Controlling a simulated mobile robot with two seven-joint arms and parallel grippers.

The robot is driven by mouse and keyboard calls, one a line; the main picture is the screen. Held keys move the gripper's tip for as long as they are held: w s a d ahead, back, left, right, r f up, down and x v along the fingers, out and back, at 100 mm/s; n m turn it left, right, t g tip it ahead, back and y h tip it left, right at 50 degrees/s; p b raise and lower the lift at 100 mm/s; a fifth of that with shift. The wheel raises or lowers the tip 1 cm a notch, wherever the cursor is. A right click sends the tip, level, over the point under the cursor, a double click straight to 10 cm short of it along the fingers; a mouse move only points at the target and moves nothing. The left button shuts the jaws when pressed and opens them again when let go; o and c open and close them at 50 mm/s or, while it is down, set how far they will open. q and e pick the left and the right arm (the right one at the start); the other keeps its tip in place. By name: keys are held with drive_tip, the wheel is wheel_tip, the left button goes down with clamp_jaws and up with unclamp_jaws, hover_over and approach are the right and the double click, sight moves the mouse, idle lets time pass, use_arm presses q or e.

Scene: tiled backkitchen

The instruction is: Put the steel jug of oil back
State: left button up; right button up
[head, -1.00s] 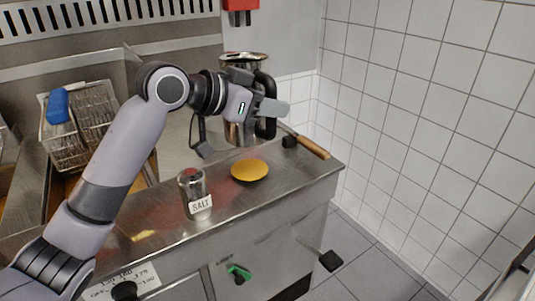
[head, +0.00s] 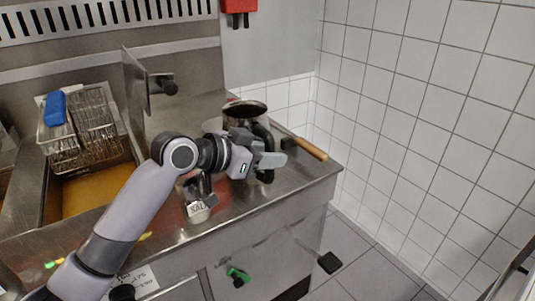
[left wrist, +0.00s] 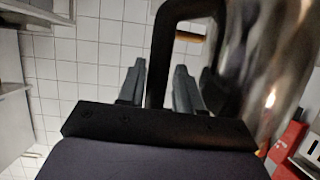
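The steel jug (head: 232,121) is upright, with a dark open top and a black handle on its near right side. My left gripper (head: 268,160) is shut on this handle. In the left wrist view the black handle (left wrist: 158,70) is between the two fingers (left wrist: 160,88), with the shiny jug body (left wrist: 270,60) to the right. The jug is low over the back right of the steel counter (head: 230,215). Its base is hidden behind my gripper, so I cannot tell whether it touches the counter. My right gripper is not in view.
A salt shaker (head: 197,212) stands in front, partly behind my left wrist. A wooden-handled tool (head: 311,149) lies right of the jug. The fryer with baskets (head: 92,120) is at the left. A tiled wall (head: 420,110) bounds the right.

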use_arm(q)
drive_tip(key=shift+o, duration=0.9)
drive_tip(key=v, duration=1.2)
drive_tip(key=shift+f, duration=0.1)
